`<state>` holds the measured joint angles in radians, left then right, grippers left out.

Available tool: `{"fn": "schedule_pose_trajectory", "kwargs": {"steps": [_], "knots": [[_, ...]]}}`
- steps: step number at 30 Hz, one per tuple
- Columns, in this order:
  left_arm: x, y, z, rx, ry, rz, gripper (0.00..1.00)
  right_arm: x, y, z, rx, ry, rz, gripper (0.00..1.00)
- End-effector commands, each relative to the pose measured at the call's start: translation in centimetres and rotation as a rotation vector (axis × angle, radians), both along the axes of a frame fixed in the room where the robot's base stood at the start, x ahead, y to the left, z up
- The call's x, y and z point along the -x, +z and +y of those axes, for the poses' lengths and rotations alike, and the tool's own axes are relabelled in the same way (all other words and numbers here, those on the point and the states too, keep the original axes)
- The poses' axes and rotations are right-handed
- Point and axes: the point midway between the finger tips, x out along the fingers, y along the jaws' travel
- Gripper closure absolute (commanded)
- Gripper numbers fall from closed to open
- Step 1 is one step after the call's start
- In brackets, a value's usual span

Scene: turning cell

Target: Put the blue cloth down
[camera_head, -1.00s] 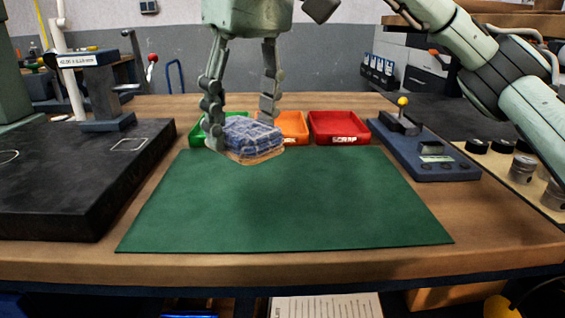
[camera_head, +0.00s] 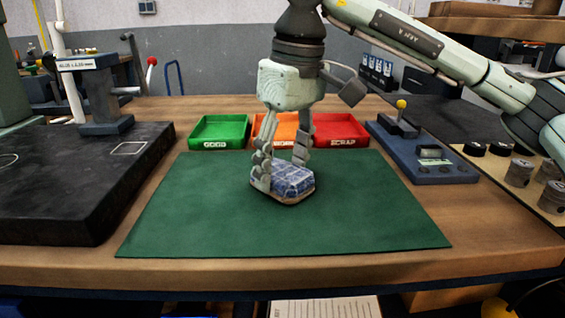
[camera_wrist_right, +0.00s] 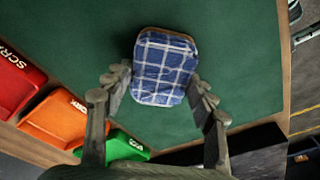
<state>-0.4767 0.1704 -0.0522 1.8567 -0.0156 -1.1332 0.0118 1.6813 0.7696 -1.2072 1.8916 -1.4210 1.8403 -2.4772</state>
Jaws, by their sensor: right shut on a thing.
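The blue cloth (camera_head: 293,179) is a folded, blue-and-white checked pad with a brownish lower edge. My right gripper (camera_head: 282,174) points down and is shut on it, one finger on each side. The cloth is over the middle of the green mat (camera_head: 220,225), at or just above its surface; I cannot tell if it touches. In the right wrist view, the cloth (camera_wrist_right: 165,68) lies between the two fingers with green mat all around it. My left gripper is not in view.
Green (camera_head: 219,131), orange (camera_head: 268,124) and red (camera_head: 340,131) trays stand behind the mat. A dark slab (camera_head: 75,190) is on the left. A blue-grey fixture with a yellow knob (camera_head: 401,104) stands on the right. The front and sides of the mat are clear.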

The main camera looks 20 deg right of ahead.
Motion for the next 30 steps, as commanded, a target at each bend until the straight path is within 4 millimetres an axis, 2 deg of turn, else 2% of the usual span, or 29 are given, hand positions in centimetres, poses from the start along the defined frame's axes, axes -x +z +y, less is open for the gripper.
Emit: {"fn": "schedule_pose_trajectory", "kwargs": {"steps": [5, 6, 11, 22, 23, 26, 30], "knots": [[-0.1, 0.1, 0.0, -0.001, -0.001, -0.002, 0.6, 0.0, -0.3, 0.0, 0.0, 0.0, 0.0, 0.9], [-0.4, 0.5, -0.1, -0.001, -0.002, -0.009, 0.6, 0.0, -0.3, 0.0, 0.0, 0.0, 0.0, 0.43], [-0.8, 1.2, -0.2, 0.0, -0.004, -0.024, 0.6, 0.0, -0.2, 0.0, 0.0, 0.0, 0.0, 0.23], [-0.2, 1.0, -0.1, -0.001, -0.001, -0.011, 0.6, 0.0, 0.2, 0.0, 0.0, 0.0, 0.0, 0.23], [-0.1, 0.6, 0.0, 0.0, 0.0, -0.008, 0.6, 0.0, 0.4, 0.0, 0.0, 0.0, -0.001, 0.23], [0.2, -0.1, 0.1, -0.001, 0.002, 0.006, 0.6, 0.1, 1.8, -0.1, -0.001, 0.0, -0.003, 0.23], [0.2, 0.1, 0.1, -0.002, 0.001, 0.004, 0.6, 0.4, 4.4, -0.2, 0.0, 0.001, -0.003, 0.23]]}}
